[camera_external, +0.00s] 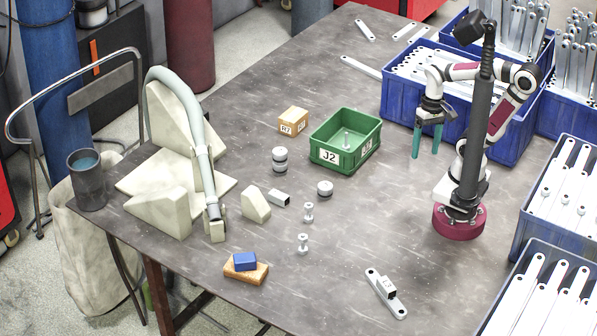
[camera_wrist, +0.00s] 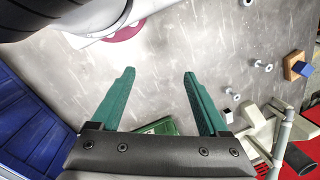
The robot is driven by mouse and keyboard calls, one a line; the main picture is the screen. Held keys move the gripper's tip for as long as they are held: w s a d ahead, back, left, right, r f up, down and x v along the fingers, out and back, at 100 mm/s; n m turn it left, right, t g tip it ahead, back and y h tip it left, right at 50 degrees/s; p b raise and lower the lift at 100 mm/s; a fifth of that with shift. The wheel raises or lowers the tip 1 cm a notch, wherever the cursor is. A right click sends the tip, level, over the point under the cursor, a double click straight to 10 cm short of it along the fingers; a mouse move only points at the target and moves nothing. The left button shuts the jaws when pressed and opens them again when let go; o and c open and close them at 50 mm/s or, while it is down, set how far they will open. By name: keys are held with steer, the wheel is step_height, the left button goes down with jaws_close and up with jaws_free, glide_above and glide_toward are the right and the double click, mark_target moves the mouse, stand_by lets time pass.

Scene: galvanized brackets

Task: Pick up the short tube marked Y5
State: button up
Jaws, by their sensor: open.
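A short square grey tube (camera_external: 280,198) lies on the table beside a small cream wedge, its dark open end facing right. I cannot read a Y5 mark on it. Another short white tube (camera_external: 388,287) with a small label, not clearly legible, sits on a flat bracket near the front right. My gripper (camera_external: 427,150) has green fingers pointing down, spread apart and empty, above the table at the right, between the green bin and my arm's base. In the wrist view my gripper (camera_wrist: 160,74) is open with bare tabletop between its fingertips.
A green bin (camera_external: 328,166) marked J2 and a small R7 box (camera_external: 293,121) stand mid-table. Stacked discs (camera_external: 279,160), a single disc (camera_external: 324,188), dumbbell-shaped parts (camera_external: 303,244) and a blue block (camera_external: 245,261) lie around. Blue crates (camera_external: 402,105) line the right.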

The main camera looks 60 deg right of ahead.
steer(key=w+a+f+n+t+y, duration=0.1)
steer(key=w+a+f+t, duration=0.2)
steer(key=w+a, duration=0.75)
steer(key=w+a+f+n+t+y, duration=0.1)
steer(key=w+a+f+t, duration=0.2)
steer(key=w+a, duration=0.7)
steer(key=n+t+h, duration=0.1)
steer(key=t+h, duration=0.5)
glide_toward(279, 195)
steer(key=x, duration=0.8)
steer(key=shift+w+d+f, duration=0.15)
steer(key=shift+w+f, duration=0.05)
steer(key=shift+w, duration=0.15)
jaws_close()
